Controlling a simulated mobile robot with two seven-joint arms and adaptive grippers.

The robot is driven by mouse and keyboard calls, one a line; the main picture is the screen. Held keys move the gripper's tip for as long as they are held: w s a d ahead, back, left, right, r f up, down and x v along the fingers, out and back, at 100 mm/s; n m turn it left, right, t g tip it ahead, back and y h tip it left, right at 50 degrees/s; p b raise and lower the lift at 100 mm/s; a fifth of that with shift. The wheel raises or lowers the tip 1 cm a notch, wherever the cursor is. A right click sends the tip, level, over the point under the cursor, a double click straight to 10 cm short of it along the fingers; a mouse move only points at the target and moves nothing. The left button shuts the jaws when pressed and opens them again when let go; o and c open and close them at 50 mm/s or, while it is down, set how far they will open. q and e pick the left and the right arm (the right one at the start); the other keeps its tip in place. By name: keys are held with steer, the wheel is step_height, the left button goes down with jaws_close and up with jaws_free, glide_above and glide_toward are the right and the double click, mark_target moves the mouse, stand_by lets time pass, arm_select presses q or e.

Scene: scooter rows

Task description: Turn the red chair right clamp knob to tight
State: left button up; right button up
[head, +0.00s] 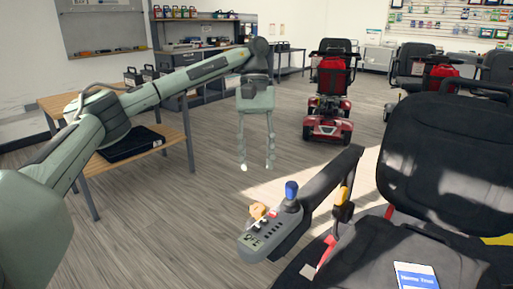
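A black-seated power chair (436,150) with small red parts fills the lower right. Its armrest (335,182) carries a control pod (270,237) with a blue-topped joystick (291,191). A tan knob-like piece (258,210) shows beside the pod. A yellow-orange piece (344,195) and a red lever-like piece (325,255) sit under and beside the armrest. I cannot tell which of these is the clamp knob, or its setting. My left gripper (256,166) hangs fingers down, open and empty, above the floor beyond the pod and apart from it. My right gripper is out of view.
A card (416,276) lies on the seat. A wooden table (170,130) with a black case stands at left, under my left arm. A red scooter (328,90) stands behind, more seats at the back right. The floor (190,235) left of the pod is clear.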

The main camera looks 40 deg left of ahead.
arm_select(q)
steer(key=shift+v, duration=1.05)
